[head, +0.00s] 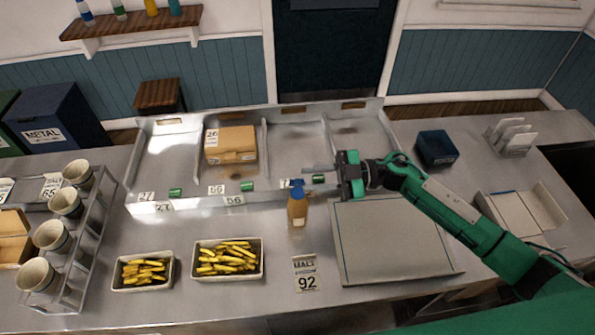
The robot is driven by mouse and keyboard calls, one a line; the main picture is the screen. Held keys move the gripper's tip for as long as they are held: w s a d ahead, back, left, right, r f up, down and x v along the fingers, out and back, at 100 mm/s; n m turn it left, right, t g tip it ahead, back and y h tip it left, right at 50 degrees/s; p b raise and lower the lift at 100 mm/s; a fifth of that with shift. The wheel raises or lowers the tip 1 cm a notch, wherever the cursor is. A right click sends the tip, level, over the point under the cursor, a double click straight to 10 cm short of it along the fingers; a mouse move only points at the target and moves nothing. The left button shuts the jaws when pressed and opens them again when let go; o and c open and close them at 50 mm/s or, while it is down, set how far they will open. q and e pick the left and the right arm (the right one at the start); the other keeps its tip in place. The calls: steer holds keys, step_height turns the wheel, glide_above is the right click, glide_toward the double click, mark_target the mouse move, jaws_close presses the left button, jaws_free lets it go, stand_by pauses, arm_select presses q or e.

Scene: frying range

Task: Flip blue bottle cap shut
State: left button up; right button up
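An amber bottle (297,210) stands upright on the steel counter, near the middle of the head view. Its blue cap (297,187) is on top; the cap's lid looks raised, but it is too small to be sure. My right gripper (309,182) comes in from the right, just beside the cap. Its two grey fingers point left and are spread apart, with nothing held between them. I cannot tell whether a finger touches the cap. My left gripper is not in view.
A divided metal tray (290,147) with a cardboard box (231,145) lies behind the bottle. Two dishes of fries (228,258) (143,271) and a label card (306,273) stand in front. A flat grey box (392,242) lies right, under my arm. A cup rack (82,250) stands left.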

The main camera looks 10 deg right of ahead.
mark_target(301, 180)
steer(key=a+p, duration=0.1)
steer(key=a, duration=0.2)
steer(key=shift+a+r, duration=0.1)
steer(key=shift+a, duration=0.1)
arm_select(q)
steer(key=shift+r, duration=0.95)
arm_select(e)
steer(key=shift+a, duration=0.3)
steer(key=shift+c, duration=0.5)
jaws_close()
steer(key=shift+s+f+n+b, duration=0.15)
steer(key=shift+f+n+b, duration=0.2)
steer(key=shift+n+b, duration=0.1)
steer(key=n+b, duration=0.1)
steer(key=s+f+n+b, duration=0.1)
steer(key=n+b, duration=0.1)
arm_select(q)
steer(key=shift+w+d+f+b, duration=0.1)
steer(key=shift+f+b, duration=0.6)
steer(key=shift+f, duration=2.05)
arm_select(e)
steer(key=shift+s+n, duration=0.25)
steer(key=shift+n, duration=0.7)
steer(key=shift+r, duration=0.1)
steer(key=shift+o, duration=0.5)
jaws_free()
